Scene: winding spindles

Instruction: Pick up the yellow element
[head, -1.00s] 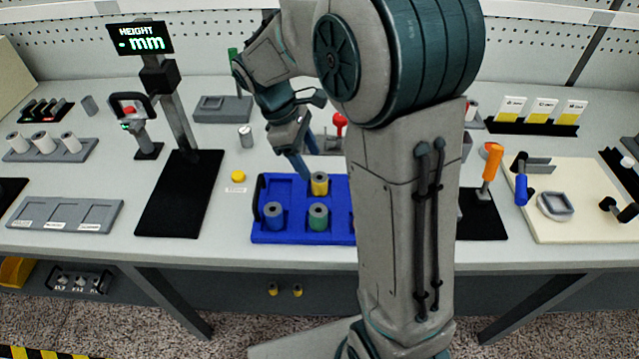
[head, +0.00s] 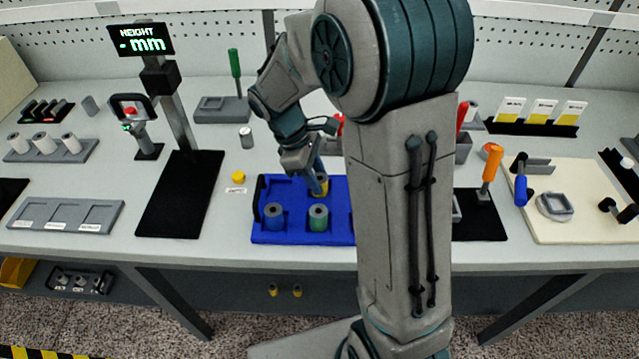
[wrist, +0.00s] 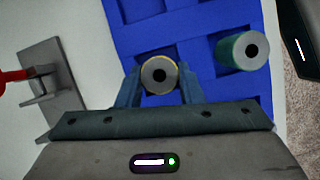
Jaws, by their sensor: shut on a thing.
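The yellow element (head: 322,186) is a small cylinder with a hole in its top, in the back part of the blue tray (head: 262,240). In the wrist view the yellow element (wrist: 159,74) sits between the two fingers of my gripper (wrist: 159,88), which is shut on it. In the head view my gripper (head: 318,180) comes down from above and hides part of it. I cannot tell whether the element is lifted off the tray. A green element (head: 318,217) and a blue element (head: 273,216) stand upright in the tray's front compartments.
A yellow button (head: 238,176) is on the table left of the tray. The height gauge (head: 185,130) on its black base stands further left. A small grey cylinder (head: 246,138) stands behind the tray. My arm hides the tray's right part.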

